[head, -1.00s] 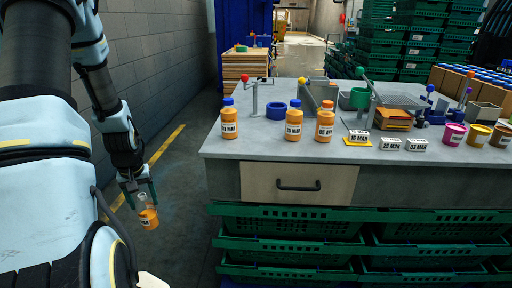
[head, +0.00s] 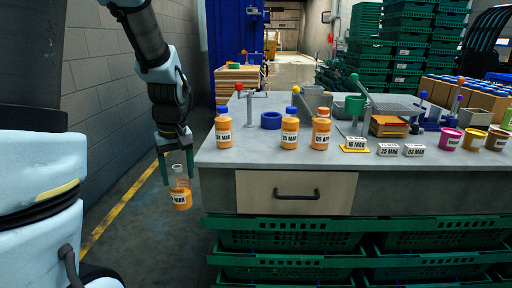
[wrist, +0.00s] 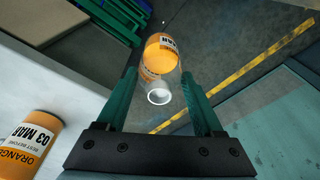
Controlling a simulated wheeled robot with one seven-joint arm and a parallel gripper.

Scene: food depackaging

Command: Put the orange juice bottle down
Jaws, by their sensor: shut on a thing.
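My gripper (head: 177,170) points down, left of the table and clear of its edge. It is shut on an uncapped orange juice bottle (head: 181,199), which hangs about upright over the floor. The wrist view shows this bottle (wrist: 162,48) between the green fingers (wrist: 158,98), its open white mouth towards the camera. Three other orange bottles stand on the table: a blue-capped one (head: 223,130) at the left corner, another blue-capped one (head: 290,132), and an orange-capped one (head: 321,132). The corner bottle (wrist: 30,145) also shows in the wrist view.
The grey table (head: 255,155) has a bare strip along its front left. A blue ring (head: 271,120) and a metal stand (head: 250,110) are behind the bottles. Date blocks (head: 388,149) and paint-like cups (head: 474,139) are at the right. Green crates (head: 290,234) fill the space below.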

